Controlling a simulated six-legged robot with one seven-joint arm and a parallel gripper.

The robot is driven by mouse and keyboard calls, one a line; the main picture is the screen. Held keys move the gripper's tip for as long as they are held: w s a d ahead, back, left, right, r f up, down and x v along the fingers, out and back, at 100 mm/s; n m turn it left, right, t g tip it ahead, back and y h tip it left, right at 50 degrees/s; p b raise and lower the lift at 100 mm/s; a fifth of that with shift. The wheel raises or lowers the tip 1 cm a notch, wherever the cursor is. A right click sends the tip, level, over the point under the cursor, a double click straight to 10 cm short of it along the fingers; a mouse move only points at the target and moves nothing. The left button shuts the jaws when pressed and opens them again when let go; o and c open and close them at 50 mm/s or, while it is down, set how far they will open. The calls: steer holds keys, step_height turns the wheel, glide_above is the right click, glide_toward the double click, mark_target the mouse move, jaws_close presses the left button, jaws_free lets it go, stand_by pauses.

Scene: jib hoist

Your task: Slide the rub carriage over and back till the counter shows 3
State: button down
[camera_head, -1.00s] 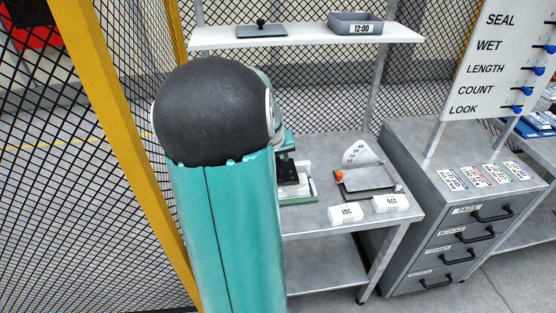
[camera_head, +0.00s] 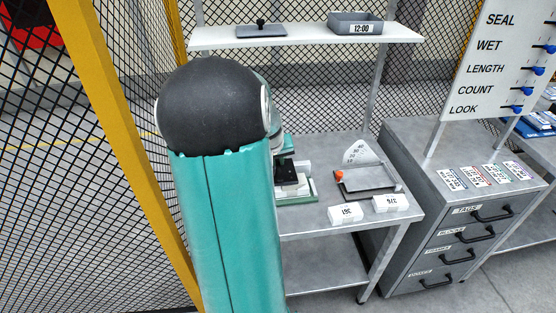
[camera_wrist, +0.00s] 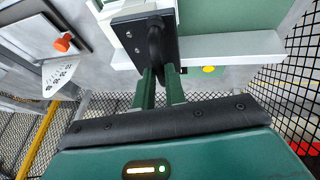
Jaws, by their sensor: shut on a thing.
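The rub carriage shows in the wrist view as a black plate (camera_wrist: 133,40) with screws and an upright black handle (camera_wrist: 156,38). My gripper (camera_wrist: 158,82) has its green fingers closed on that handle. A pale rail (camera_wrist: 235,45) runs beside the carriage on a green base (camera_wrist: 215,15). In the head view the black carriage (camera_head: 286,172) sits over a pale block on the green base (camera_head: 311,192), partly hidden by my arm. I cannot make out a counter reading in either view.
White numbered blocks (camera_head: 346,213) (camera_head: 391,203) stand at the front edge. A drawer cabinet (camera_head: 440,215) is at right; mesh fencing (camera_head: 90,220) is close at left.

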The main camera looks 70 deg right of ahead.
steer(key=w+a, duration=0.3)
steer(key=w, duration=0.3)
steer(key=w+a, duration=0.4)
steer(key=w, duration=0.3)
steer(key=shift+w, duration=0.3)
steer(key=c, duration=1.5)
jaws_free()
steer(key=shift+w+a, duration=0.1)
steer(key=shift+w, duration=0.05)
steer(key=shift+o, duration=0.2)
steer(key=shift+r, duration=0.15)
steer(key=v, duration=1.3)
steer(key=shift+s+r, duration=0.25)
steer(key=shift+a, duration=0.15)
